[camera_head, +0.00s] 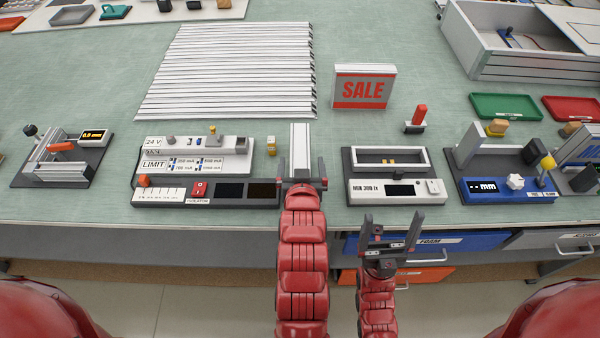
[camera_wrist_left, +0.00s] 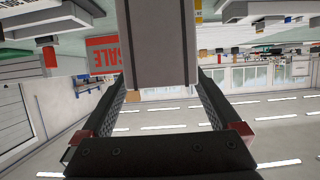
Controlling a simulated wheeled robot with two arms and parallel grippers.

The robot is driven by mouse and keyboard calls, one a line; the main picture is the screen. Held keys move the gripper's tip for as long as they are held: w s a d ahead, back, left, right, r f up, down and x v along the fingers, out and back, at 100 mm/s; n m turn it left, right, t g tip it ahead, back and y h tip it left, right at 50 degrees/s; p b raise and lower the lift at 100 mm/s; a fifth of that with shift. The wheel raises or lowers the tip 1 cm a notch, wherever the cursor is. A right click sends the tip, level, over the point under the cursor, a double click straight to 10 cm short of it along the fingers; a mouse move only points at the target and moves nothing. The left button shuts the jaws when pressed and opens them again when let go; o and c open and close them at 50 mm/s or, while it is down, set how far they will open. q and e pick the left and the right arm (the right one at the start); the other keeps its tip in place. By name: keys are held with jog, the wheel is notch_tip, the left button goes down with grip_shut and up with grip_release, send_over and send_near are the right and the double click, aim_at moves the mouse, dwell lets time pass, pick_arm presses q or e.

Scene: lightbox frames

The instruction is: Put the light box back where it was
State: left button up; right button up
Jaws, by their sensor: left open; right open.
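The light box (camera_head: 364,87), a small white-framed panel with a red SALE face, stands upright on the green table, right of the stacked white profiles. It also shows turned over in the left wrist view (camera_wrist_left: 103,55). My left gripper (camera_head: 303,170) is open at the table's front edge, nearer than the light box and to its left. A pale grey bar (camera_head: 300,146) lies just beyond and between its fingers; the bar also fills the top of the left wrist view (camera_wrist_left: 157,45). I cannot tell if they touch. My right gripper (camera_head: 390,232) is open and empty in front of the table.
Long white profiles (camera_head: 230,70) lie at the back left. A labelled tester panel (camera_head: 205,190) is left of my left gripper; a display unit (camera_head: 395,188) is right of it. A grey crate (camera_head: 520,60) and green tray (camera_head: 505,107) stand right. Green table around the light box is clear.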

aim_at(300, 158)
pick_arm(q)
jog(key=x, duration=0.1)
jog(key=p+x, duration=0.1)
jog(key=x, duration=0.2)
jog(key=shift+a+r+p, duration=0.15)
jog(key=shift+a+p, duration=0.1)
jog(key=shift+p, duration=0.05)
jog(key=shift+w+f, duration=0.2)
jog(key=shift+w, duration=0.15)
grip_shut()
